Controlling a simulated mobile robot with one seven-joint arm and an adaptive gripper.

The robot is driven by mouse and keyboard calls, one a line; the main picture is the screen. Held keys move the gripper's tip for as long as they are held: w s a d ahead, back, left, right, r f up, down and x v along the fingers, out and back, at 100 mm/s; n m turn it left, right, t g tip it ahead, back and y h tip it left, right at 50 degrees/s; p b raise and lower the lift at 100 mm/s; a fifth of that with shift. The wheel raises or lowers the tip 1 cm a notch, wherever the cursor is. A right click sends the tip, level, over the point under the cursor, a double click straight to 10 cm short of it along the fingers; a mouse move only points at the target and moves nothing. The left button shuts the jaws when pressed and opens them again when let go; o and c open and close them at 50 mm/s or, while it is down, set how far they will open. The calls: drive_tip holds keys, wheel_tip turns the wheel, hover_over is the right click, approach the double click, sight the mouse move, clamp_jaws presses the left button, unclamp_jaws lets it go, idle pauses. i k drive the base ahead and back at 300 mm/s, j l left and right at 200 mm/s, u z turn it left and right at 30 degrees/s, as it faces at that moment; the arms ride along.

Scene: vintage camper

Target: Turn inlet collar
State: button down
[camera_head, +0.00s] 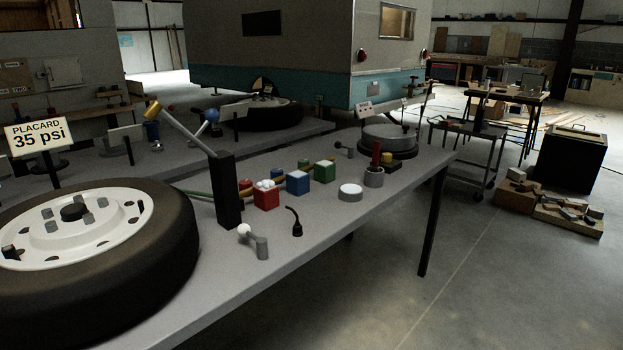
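No part of my gripper shows in the head view. I cannot tell for certain which part is the inlet collar. A short grey ring-like cylinder (374,177) stands near the right edge of the grey bench (330,222), with a red upright piece (376,153) just behind it. A wide round grey unit (388,137) on a dark base stands at the bench's far end. A small grey fitting with a white ball (244,230) and a black curved piece (296,222) lie nearer the front.
A large tire with a white wheel (170,235) fills the near left. A black post (229,190) with a slanted grey lever rises beside it. Red, blue and green blocks (297,182) stand mid-bench. A camper (270,75) is behind. Open floor lies to the right.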

sight(243, 184)
drive_tip(key=k+j+u, duration=0.2)
drive_tip(key=k+j, duration=0.45)
drive_tip(key=k+j+u, duration=0.25)
drive_tip(key=k+j, duration=0.4)
drive_tip(key=j, duration=0.15)
drive_tip(key=i+l, duration=0.15)
drive_tip(key=l, duration=0.2)
drive_tip(key=i+l, duration=0.15)
drive_tip(key=l, duration=0.2)
drive_tip(key=i+l, duration=0.15)
drive_tip(key=l, duration=0.2)
drive_tip(key=i+l, duration=0.15)
drive_tip(key=l, duration=0.25)
drive_tip(key=i+l, duration=0.15)
drive_tip(key=l, duration=0.2)
drive_tip(key=i+l, duration=0.15)
drive_tip(key=l, duration=0.2)
drive_tip(key=i+l+u, duration=0.2)
drive_tip(key=l, duration=0.15)
drive_tip(key=i+l+u, duration=0.1)
drive_tip(key=l+u, duration=0.15)
drive_tip(key=i+l+u, duration=0.2)
drive_tip(key=l, duration=0.3)
drive_tip(key=l+u, duration=0.25)
drive_tip(key=l, duration=0.15)
